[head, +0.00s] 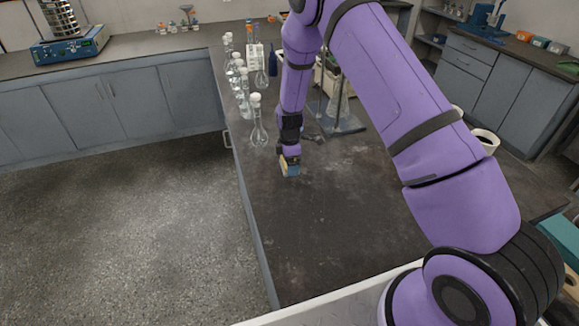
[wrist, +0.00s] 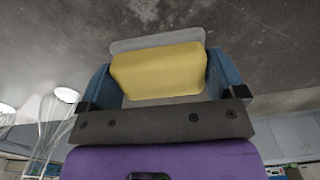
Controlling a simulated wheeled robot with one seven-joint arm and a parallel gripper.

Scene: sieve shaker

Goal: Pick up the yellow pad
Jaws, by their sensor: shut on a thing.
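The yellow pad (wrist: 158,72) sits between the two blue fingers of my gripper (wrist: 160,78) in the wrist view, with a grey layer along its far edge. The fingers are shut on it from both sides. In the head view, my gripper (head: 290,168) is low over the dark bench top (head: 330,225), near its left part. Only a small yellowish bit of the pad (head: 285,169) shows there. I cannot tell whether the pad touches the bench.
Several glass flasks with white stoppers, one a near flask (head: 258,132), stand along the bench's left edge behind my gripper. A metal stand (head: 345,125) is behind and to the right. The bench in front of my gripper is clear.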

